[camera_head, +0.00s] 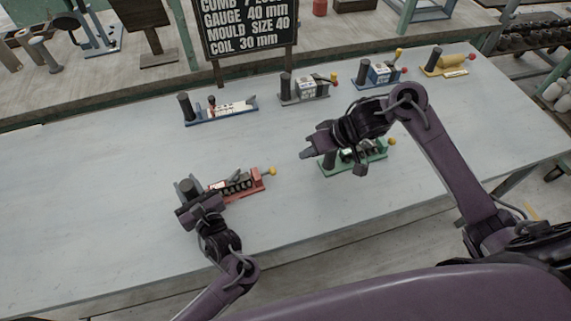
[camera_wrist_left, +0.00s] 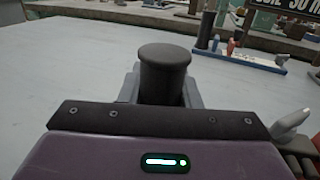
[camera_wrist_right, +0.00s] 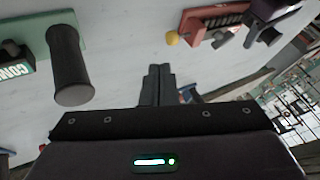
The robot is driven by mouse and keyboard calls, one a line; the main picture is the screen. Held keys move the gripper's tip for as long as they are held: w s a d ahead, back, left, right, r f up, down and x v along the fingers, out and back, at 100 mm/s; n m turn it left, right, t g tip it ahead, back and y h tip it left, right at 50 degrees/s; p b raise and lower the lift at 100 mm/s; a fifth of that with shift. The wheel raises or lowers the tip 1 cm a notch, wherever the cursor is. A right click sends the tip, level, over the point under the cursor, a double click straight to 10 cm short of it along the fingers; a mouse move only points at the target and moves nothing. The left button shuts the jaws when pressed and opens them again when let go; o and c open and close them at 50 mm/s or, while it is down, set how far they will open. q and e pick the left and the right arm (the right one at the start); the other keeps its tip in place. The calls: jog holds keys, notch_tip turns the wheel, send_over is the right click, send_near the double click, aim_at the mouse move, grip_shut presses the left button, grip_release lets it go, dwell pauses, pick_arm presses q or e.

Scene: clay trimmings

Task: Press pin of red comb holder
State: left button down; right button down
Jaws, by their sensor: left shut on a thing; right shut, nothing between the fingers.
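The red comb holder (camera_head: 258,183) lies on the table at centre left. It carries a dark comb-like row, a dark upright post (camera_head: 185,185) at its left end and a yellow ball-ended pin (camera_head: 272,171) at its right end. My left gripper (camera_wrist_left: 162,95) is shut around the post, whose top shows between the fingers in the left wrist view. My right gripper (camera_head: 306,154) is shut and empty, to the right of the yellow ball and apart from it. In the right wrist view the yellow ball (camera_wrist_right: 172,38) lies beyond and right of the fingertips.
A green holder (camera_head: 377,160) sits partly hidden under my right arm. Its dark post shows in the right wrist view (camera_wrist_right: 69,70). Blue (camera_head: 225,114), grey (camera_head: 304,95), another blue (camera_head: 378,78) and yellow (camera_head: 447,70) holders line the back. The table's left side is clear.

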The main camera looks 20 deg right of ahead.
aim_at(273, 171)
pick_arm(q)
jog(key=shift+s+f, duration=0.1)
jog(key=shift+f, duration=0.1)
pick_arm(e)
jog(key=x, duration=1)
jog(key=shift+s+a, duration=0.1)
pick_arm(q)
jog(key=shift+d, duration=0.1)
pick_arm(e)
jog(key=shift+s+a, duration=0.15)
jog(key=shift+a, duration=1.3)
jog(key=v, duration=1)
jog(key=shift+d, duration=0.15)
